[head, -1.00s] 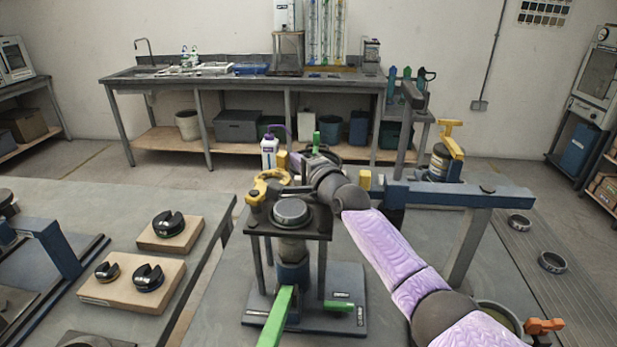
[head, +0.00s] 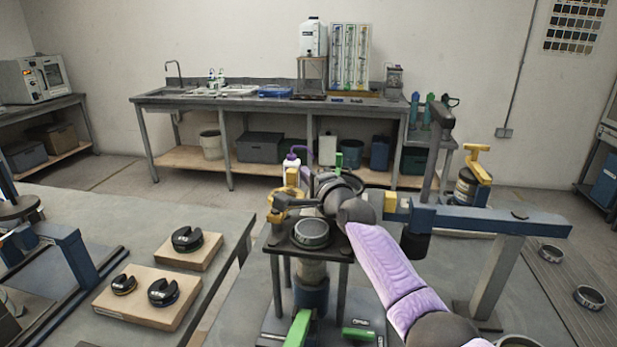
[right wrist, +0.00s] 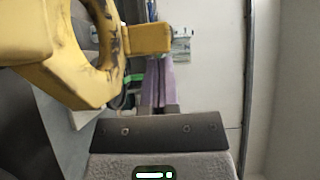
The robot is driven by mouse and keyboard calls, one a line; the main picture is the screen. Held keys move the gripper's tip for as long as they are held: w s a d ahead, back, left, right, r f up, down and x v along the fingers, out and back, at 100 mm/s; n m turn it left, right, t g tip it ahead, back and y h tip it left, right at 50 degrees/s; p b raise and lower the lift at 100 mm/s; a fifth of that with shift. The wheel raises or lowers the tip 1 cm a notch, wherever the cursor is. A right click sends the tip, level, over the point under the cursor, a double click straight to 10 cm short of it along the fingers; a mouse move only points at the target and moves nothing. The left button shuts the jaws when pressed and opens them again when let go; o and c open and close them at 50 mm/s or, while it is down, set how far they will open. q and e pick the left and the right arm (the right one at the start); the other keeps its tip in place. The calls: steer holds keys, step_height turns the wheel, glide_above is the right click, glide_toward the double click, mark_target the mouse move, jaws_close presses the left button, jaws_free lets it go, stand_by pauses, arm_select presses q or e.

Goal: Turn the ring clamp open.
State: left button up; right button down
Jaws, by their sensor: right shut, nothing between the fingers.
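The ring clamp (head: 277,214) is yellow and worn, at the back left of a small dark-topped stand in the head view. It fills the upper left of the right wrist view (right wrist: 75,75), with a stubby yellow arm sticking out to the right. My right gripper (head: 284,203) is shut and empty. It reaches left from the purple-sleeved arm, right at the clamp and partly covering it. I cannot tell whether its fingers touch the clamp. My left gripper is not in view.
A dark round cap (head: 312,233) sits on the stand, close in front of my right wrist. A blue beam (head: 480,219) runs to the right behind my arm. A green lever (head: 299,328) sticks out below. A wooden board (head: 150,298) with dark slotted discs lies at left.

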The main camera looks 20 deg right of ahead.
steer(key=s+p, duration=0.1)
steer(key=s, duration=0.1)
steer(key=s+p, duration=0.2)
steer(key=s, duration=0.1)
steer(key=s+p, duration=0.2)
steer(key=s, duration=0.1)
steer(key=shift+s+d+r, duration=0.1)
steer(key=shift+s+d, duration=0.15)
steer(key=shift+s, duration=0.7)
